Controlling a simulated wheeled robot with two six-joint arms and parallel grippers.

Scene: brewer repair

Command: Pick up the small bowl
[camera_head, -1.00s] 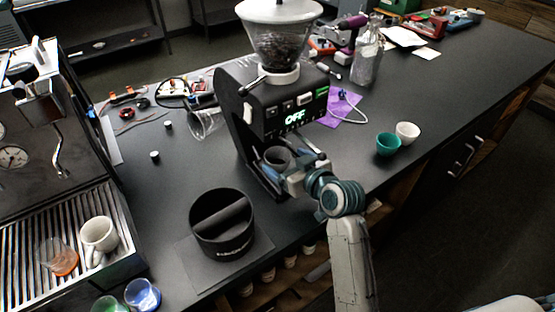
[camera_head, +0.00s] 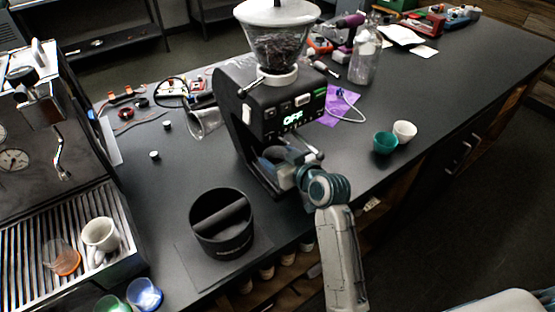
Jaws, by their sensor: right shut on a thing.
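My right gripper (camera_head: 284,168) is at the foot of the black coffee grinder (camera_head: 275,115), below its display reading OFF. It is shut on a small dark bowl, which is mostly hidden behind the fingers and wrist. I cannot tell whether the bowl still touches the grinder's base. My left gripper is not in view.
A black knock box (camera_head: 221,224) stands left of my right arm. The espresso machine (camera_head: 60,190) holds a white cup (camera_head: 100,240) on its tray at the left. Black counter (camera_head: 345,172) is clear right of the gripper.

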